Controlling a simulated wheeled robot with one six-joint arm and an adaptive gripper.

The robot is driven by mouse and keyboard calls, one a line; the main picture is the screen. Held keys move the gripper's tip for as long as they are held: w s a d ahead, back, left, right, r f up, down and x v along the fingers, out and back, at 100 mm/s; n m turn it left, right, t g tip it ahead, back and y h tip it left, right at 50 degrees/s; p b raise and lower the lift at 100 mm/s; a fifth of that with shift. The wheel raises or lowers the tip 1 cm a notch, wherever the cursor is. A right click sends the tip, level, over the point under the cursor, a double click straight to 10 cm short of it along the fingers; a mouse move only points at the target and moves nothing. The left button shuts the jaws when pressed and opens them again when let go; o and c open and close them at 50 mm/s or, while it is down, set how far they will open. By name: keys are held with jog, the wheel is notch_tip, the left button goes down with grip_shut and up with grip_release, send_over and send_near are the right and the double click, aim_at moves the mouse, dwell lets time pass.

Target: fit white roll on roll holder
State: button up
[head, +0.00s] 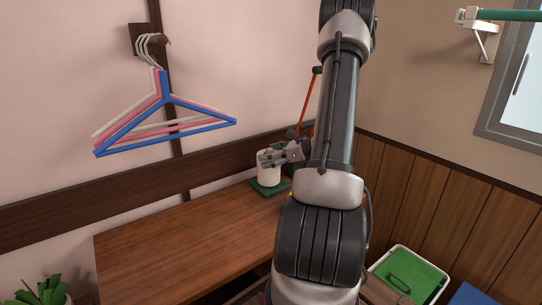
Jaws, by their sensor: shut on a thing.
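The white roll (268,174) stands upright at the far end of the wooden table, in the head view. It sits over a green square base (270,189), which appears to be the roll holder. My gripper (272,159) reaches in from the right and is shut on the roll near its top. I cannot tell whether the roll touches the base or hangs just above it. Any post of the holder inside the roll is hidden. My arm covers what is to the right of the gripper.
The wooden table (180,250) is clear in front of the roll. Blue, pink and white hangers (165,120) hang on the left wall. A plant (45,291) is at lower left. A bin with a green lid (412,275) stands at lower right. A dark wood rail runs along the wall.

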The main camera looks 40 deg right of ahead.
jog(key=shift+f, duration=0.35)
jog(key=o, duration=1.4)
jog(key=shift+o, duration=0.2)
jog(key=v, duration=1.2)
